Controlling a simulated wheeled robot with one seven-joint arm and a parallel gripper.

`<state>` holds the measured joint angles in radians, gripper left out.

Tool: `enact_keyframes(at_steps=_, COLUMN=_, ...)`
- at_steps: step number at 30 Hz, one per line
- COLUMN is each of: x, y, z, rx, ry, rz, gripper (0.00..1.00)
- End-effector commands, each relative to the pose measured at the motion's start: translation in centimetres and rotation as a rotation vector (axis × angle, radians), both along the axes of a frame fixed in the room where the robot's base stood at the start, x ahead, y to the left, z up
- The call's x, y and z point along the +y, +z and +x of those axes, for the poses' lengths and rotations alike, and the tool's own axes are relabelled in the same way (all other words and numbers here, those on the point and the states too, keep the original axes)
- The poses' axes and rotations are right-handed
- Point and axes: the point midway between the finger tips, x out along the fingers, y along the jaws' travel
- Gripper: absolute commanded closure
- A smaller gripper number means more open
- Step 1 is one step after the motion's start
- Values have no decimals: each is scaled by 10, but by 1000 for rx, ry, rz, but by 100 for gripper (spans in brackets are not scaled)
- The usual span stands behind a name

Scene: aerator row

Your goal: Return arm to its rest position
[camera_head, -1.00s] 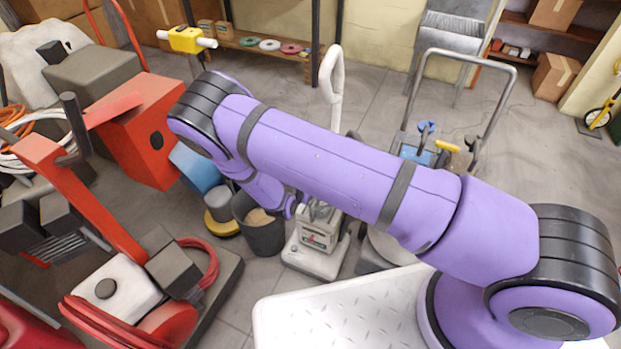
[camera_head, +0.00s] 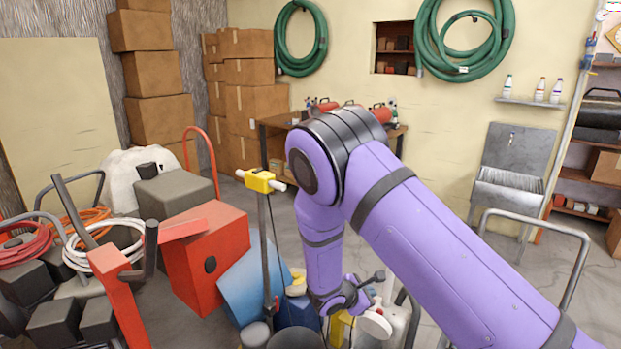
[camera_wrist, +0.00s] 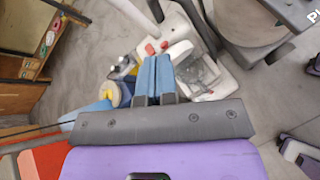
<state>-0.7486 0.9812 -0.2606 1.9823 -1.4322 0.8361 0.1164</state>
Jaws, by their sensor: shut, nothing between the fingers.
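My purple arm (camera_head: 440,255) spans the right half of the head view, its elbow raised and its forearm (camera_head: 322,235) hanging down over the row of floor machines. In the wrist view my gripper (camera_wrist: 154,77) shows its two blue fingers side by side and pressed together, with nothing between them. The fingers point over a white machine with red knobs (camera_wrist: 203,77) on the floor; I cannot tell the gap to it. In the head view the fingertips are hard to make out among the machines below the forearm.
A red box-shaped machine (camera_head: 207,255), a pole with a yellow head (camera_head: 261,182) and a blue box (camera_head: 250,285) stand close left of my forearm. A metal handle frame (camera_head: 582,240) rises at right. Grey floor (camera_head: 440,200) is bare behind the arm.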

Motion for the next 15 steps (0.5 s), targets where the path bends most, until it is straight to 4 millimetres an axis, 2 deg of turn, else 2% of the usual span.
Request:
enact_keyframes(at_steps=1, x=-7, y=22, z=1, rx=-23, ry=-52, rz=38, gripper=100)
enact_keyframes(at_steps=3, x=-17, y=46, z=-1, rx=-48, ry=-123, rz=85, gripper=100)
enact_keyframes(at_steps=8, x=-40, y=99, z=-11, rx=-103, ry=-279, rz=192, gripper=100)
enact_keyframes(at_steps=15, x=-74, y=173, z=-36, rx=-181, ry=-500, rz=355, gripper=100)
